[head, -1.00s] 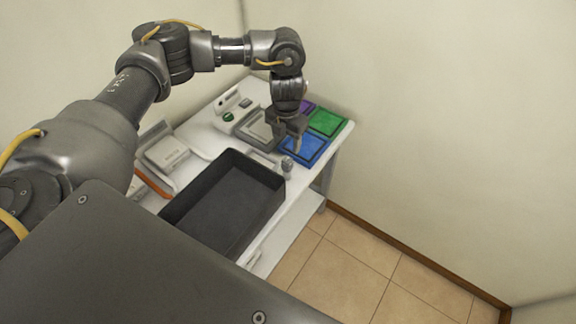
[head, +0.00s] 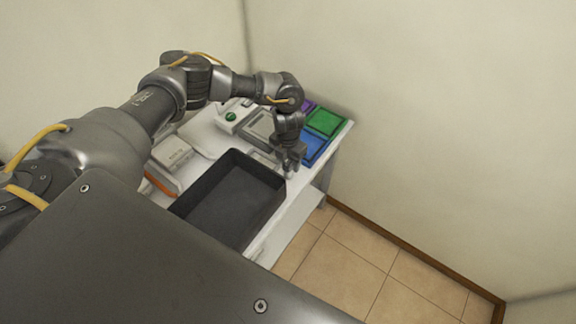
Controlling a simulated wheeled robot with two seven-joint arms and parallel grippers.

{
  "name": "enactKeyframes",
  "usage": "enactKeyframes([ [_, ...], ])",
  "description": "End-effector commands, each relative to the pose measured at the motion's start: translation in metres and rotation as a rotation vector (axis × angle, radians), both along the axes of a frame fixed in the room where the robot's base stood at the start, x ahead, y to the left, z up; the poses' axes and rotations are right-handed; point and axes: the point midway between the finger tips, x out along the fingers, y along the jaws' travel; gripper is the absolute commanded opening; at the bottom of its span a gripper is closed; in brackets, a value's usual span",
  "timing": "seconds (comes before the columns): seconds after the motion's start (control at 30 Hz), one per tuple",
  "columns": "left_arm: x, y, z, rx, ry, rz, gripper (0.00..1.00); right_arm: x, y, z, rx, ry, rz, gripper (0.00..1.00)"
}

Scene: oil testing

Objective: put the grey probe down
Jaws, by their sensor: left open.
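My left gripper (head: 290,157) points down near the table's right front edge, just right of the black tray's far corner, and is open. A small grey piece (head: 290,173), which may be the grey probe, shows low at the fingertips. It is mostly hidden by the fingers, and I cannot tell whether they touch it. My right gripper is out of view.
The black open tray (head: 190,209) fills the table's near part. Blue (head: 316,147) and green (head: 324,121) trays lie at the far right corner. A grey framed tray (head: 257,126) lies behind the gripper. A white box (head: 171,152) stands left.

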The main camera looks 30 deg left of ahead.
Motion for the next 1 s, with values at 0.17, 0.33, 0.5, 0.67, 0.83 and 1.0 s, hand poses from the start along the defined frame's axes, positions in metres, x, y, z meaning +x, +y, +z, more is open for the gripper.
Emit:
enactKeyframes([
  [0.17,0.000,0.000,0.000,0.000,0.000,0.000,0.47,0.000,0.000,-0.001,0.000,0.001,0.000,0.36],
  [0.33,0.000,0.000,0.000,0.000,0.000,0.000,0.25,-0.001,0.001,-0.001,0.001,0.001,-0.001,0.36],
  [0.5,0.000,0.000,0.000,0.000,0.000,0.000,0.03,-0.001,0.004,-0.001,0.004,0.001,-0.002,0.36],
  [0.67,0.000,0.000,0.000,0.000,0.000,0.000,0.00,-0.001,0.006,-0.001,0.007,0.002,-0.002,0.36],
  [0.83,0.000,0.000,0.002,-0.001,0.000,0.000,0.00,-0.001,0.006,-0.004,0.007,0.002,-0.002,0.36],
  [1.0,0.001,0.000,0.015,-0.003,-0.004,-0.001,0.00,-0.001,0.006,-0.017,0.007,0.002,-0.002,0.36],
])
